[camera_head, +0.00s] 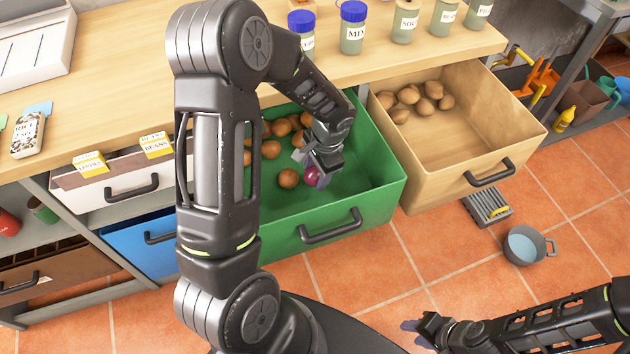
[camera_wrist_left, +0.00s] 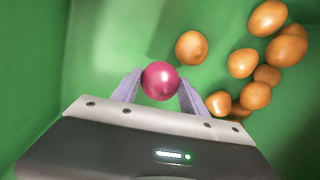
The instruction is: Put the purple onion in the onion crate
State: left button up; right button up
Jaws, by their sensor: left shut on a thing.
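The purple onion (camera_head: 312,176) is held in my left gripper (camera_head: 318,170), inside or just above the open green drawer (camera_head: 372,190). In the left wrist view the purple onion (camera_wrist_left: 160,81) sits between the two pale fingers of my left gripper (camera_wrist_left: 158,88). Several brown onions (camera_head: 288,178) lie in the green drawer, and they also show in the left wrist view (camera_wrist_left: 243,63). No label on the green drawer is readable. My right gripper (camera_head: 418,328) is low at the bottom right, over the floor, and its finger opening is too small to tell.
An open wooden drawer (camera_head: 478,132) to the right holds several brown, potato-like items (camera_head: 408,97). Jars (camera_head: 352,28) stand on the worktop (camera_head: 390,66) above. A white drawer (camera_head: 118,186) and blue drawer (camera_head: 140,238) are at the left. A pot (camera_head: 524,246) is on the floor.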

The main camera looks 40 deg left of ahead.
aim_at(316, 181)
pick_arm(q)
jog(key=shift+f, duration=1.85)
jog(key=shift+f+b, duration=0.25)
jog(key=shift+b, duration=0.15)
jog(key=o, duration=1.4)
jog(key=shift+r, duration=0.1)
jog(key=shift+r, duration=0.15)
jog(key=shift+r+p, duration=0.2)
jog(key=shift+p, duration=0.1)
jog(key=r, duration=0.3)
jog(key=d+r, duration=0.1)
jog(key=r, duration=0.3)
jog(key=d+r+p, duration=0.1)
jog(key=r, duration=0.3)
jog(key=shift+r, duration=0.25)
